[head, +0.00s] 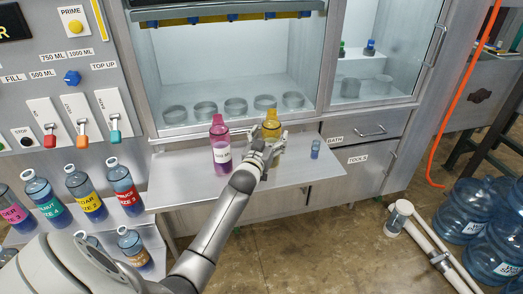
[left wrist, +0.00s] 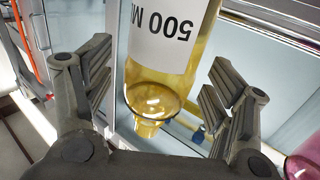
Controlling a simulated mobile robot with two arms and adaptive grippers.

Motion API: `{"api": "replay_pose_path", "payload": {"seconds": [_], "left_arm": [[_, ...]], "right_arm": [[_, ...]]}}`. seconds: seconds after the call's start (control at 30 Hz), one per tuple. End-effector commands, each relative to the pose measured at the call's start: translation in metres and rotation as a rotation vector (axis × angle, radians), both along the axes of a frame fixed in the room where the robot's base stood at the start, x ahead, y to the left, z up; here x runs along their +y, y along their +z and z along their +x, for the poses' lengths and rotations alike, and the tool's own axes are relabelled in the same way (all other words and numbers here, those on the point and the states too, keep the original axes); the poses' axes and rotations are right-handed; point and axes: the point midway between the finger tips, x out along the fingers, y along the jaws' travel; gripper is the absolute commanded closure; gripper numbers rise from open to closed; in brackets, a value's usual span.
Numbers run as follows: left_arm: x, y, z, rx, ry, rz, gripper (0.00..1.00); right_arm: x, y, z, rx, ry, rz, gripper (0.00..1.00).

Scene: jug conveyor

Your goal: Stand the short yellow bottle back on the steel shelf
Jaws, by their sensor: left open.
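The short yellow bottle (head: 271,123) is upright at the steel shelf (head: 182,178), right of a pink bottle (head: 220,147). My left gripper (head: 266,146) is in front of it and hides its lower part, so I cannot see its base meet the shelf. In the left wrist view the yellow bottle (left wrist: 165,55) appears inverted, its "500 ML" label upside down. It lies between the spread fingers of my left gripper (left wrist: 155,95), with a visible gap on each side. My right gripper is not in view.
A small blue vial (head: 315,149) stands on the shelf to the right, with bare steel around it. Several glass dishes (head: 235,107) line the cabinet behind. Several labelled bottles (head: 85,193) stand at left. Large blue jugs (head: 463,212) are on the floor at right.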

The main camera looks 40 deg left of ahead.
Motion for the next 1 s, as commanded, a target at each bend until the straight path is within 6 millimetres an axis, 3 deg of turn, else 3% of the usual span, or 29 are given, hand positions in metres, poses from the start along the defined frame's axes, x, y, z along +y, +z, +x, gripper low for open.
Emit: {"api": "replay_pose_path", "payload": {"seconds": [0.53, 0.7, 1.0], "left_arm": [[-0.024, -0.001, -0.085, 0.001, 0.0, -0.001, 0.22], [-0.027, 0.001, -0.096, 0.0, 0.0, -0.001, 0.22], [-0.032, -0.002, -0.098, 0.005, -0.007, 0.0, 0.22]], "right_arm": [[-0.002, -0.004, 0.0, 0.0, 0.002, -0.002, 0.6], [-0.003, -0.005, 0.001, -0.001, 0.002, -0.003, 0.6], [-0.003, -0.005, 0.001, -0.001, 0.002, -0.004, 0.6]]}}
